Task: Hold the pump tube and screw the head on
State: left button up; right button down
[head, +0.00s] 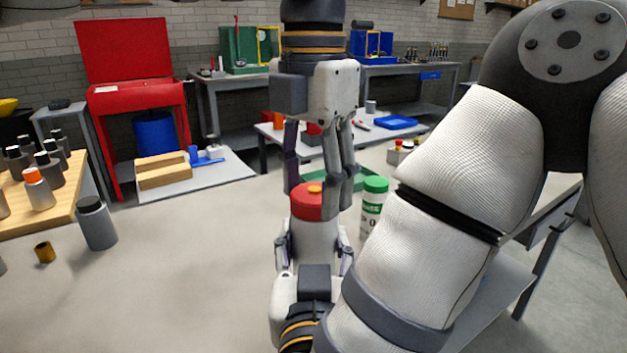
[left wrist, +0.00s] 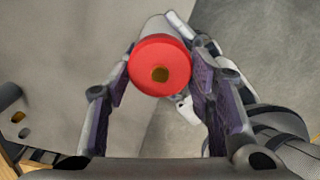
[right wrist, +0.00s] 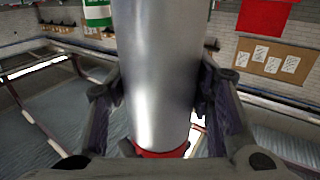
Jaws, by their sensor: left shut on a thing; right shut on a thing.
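The pump tube (head: 313,240) is a pale metallic cylinder, standing roughly upright above the table. The red head (head: 308,203), with a brass-coloured centre, sits at its top; whether the threads are engaged is hidden. My left gripper (head: 322,190) comes down from above and is shut on the red head, which shows between its fingers in the left wrist view (left wrist: 160,66). My right gripper (head: 314,262) is shut on the tube from the near side, below the head. The smooth silver tube (right wrist: 160,70) fills the right wrist view, with red at its lower end.
A white bottle with a green cap (head: 374,205) stands just right of the tube. A grey cylinder with a dark top (head: 97,225) and a small brass ring (head: 44,252) are at the left. A wooden board (head: 72,190) holds several cylinders. The table's left-centre is clear.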

pick_arm(q)
jog(key=shift+r, duration=0.1)
jog(key=o, duration=1.2)
jog(key=shift+r, duration=2.2)
jog(key=shift+c, duration=0.4)
